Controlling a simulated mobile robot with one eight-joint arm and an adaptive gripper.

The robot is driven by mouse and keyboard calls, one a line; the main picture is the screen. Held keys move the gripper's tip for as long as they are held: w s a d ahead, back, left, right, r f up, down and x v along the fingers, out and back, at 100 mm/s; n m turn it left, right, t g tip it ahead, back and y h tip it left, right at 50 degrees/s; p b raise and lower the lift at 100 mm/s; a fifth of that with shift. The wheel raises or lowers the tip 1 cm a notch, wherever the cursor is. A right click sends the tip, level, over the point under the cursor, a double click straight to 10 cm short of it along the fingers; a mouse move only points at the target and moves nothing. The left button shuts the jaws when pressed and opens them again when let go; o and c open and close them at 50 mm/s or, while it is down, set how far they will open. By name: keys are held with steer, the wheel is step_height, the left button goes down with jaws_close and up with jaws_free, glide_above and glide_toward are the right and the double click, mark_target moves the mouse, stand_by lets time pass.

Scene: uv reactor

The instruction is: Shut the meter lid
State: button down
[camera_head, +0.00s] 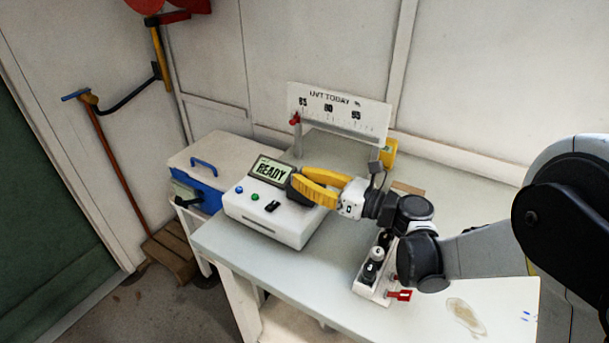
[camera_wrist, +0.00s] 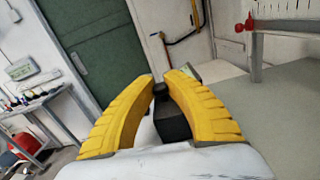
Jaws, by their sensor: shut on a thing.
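The meter (camera_head: 270,215) is a white box on the bench, with a lit screen (camera_head: 269,171) reading READY and blue, green and black buttons on its front. My gripper (camera_head: 298,182) reaches in from the right, its yellow fingers at the meter's top right. The fingers are closed around a dark part that I take to be the meter lid (camera_wrist: 173,124); it shows as a black block with a small knob in the wrist view. My gripper (camera_wrist: 165,80) hides much of it, so its exact tilt is unclear.
A UVT TODAY scale board (camera_head: 338,112) stands behind the meter. A blue box with a pale lid (camera_head: 215,152) is at the left. A white rack (camera_head: 370,290) with dark vials sits below my arm, beside a red tab (camera_head: 400,295). The front right bench is mostly clear.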

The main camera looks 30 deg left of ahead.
steer(key=shift+s+f, duration=0.1)
steer(key=shift+f, duration=0.15)
steer(key=c, duration=1.3)
jaws_free()
steer(key=shift+s, duration=0.1)
steer(key=shift+c, duration=0.2)
steer(key=shift+r, duration=0.1)
steer(key=shift+d, duration=0.1)
steer(key=shift+d, duration=0.25)
steer(key=d, duration=1.1)
steer(key=shift+s+d, duration=0.25)
steer(key=shift+s, duration=0.1)
